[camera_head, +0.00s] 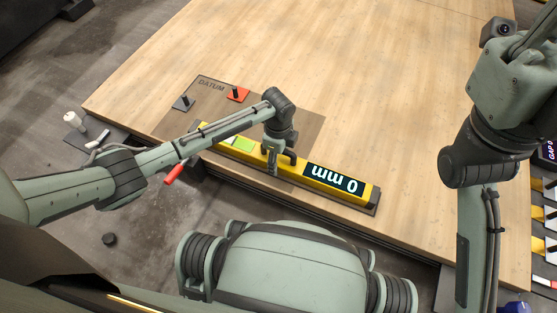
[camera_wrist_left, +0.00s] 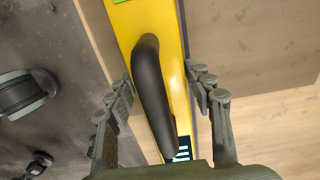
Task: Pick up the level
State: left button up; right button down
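The level (camera_head: 340,181) is a long yellow bar with a dark display reading "0 mm", a green patch and a black handle (camera_wrist_left: 150,92). It lies along the table's near edge. My left gripper (camera_head: 273,165) points down over its middle, at the handle. In the left wrist view the level (camera_wrist_left: 176,70) runs up the picture, and the open fingers (camera_wrist_left: 158,82) stand on either side of it with the handle between them. A gap shows between the fingers and the handle. My right arm is at the right of the head view; its gripper does not show.
The wooden table (camera_head: 380,90) is mostly clear beyond the level. A brown mat marked DATUM (camera_head: 212,84) holds a grey block (camera_head: 184,103) and an orange block (camera_head: 238,94). A red-handled tool (camera_head: 174,173) shows at the near left edge. Tags and tools line the right edge.

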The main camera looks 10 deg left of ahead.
pick_arm(q)
grip_shut()
